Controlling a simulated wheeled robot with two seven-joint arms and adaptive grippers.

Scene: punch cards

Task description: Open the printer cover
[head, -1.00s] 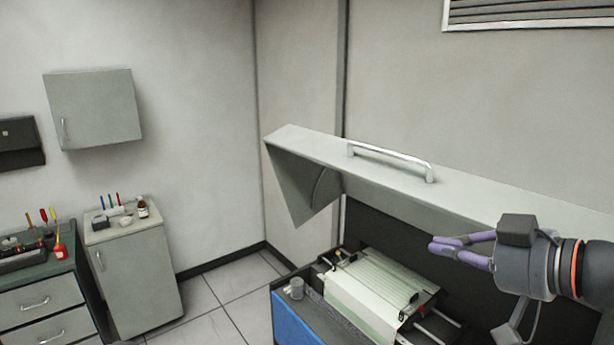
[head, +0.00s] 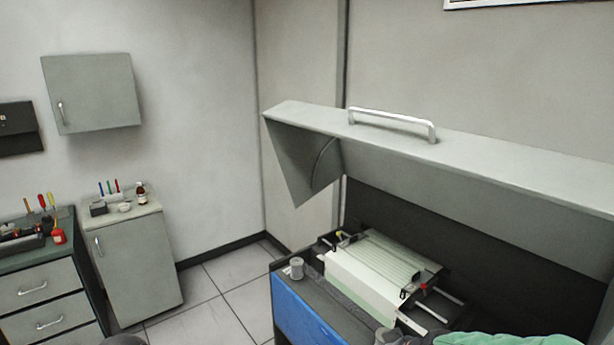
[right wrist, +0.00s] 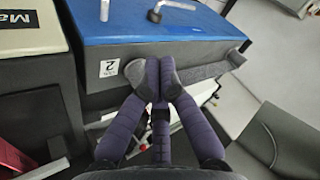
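The printer cover (head: 470,160) stands raised over the printer in the head view, tilted up with its inside showing. Its metal handle (head: 393,122) is on the upper front edge, and no gripper touches it. Below is the open printer bay with pale striped paper (head: 365,280) on its mechanism. My right gripper (right wrist: 152,75) shows in the right wrist view, its purple fingers drawn together at the tips with nothing visible between them. Behind the fingertips is a dark ledge with a "2" label (right wrist: 109,68) under a blue panel (right wrist: 150,20). My left gripper is out of view.
A small grey cylinder (head: 297,268) stands on the printer's left edge. A pale cabinet (head: 135,265) and a drawer unit (head: 45,300) with tools on top stand at left. A wall cabinet (head: 92,92) hangs above. Tiled floor (head: 215,290) is clear between.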

